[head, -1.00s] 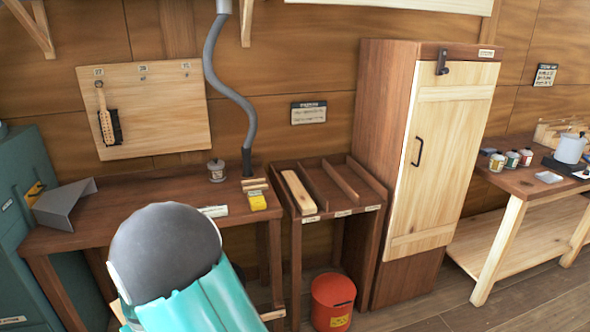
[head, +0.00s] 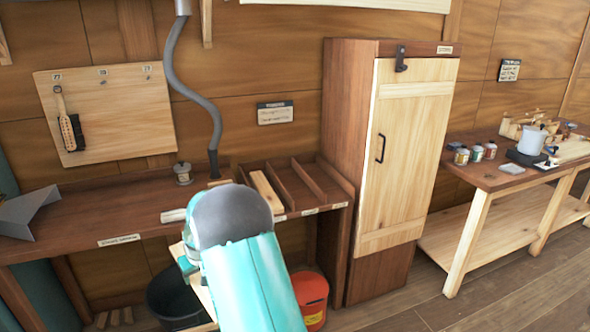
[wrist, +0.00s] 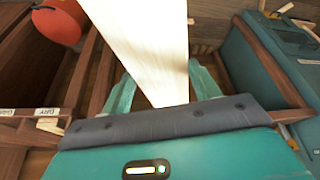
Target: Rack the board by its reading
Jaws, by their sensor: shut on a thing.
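My gripper (wrist: 162,92) is shut on a long pale board (wrist: 150,40), which runs up and away between the teal fingers in the wrist view. In the head view my arm hides most of the gripper, and a pale strip of the board (head: 201,290) shows at its left, low in front of the bench. The slotted rack (head: 345,190) stands right of the bench, with thin dividers and small labels on its front edge. Another pale board (head: 265,190) lies in its left slot. One rack label reads "DRY" in the wrist view (wrist: 47,111). No reading is legible.
The bench (head: 90,215) holds a small jar (head: 182,172) and a grey angled piece (head: 30,212). A red bin (head: 312,298) and a black bucket (head: 175,295) stand below. A tall cabinet (head: 410,150) is right of the rack. Open floor lies in front of it.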

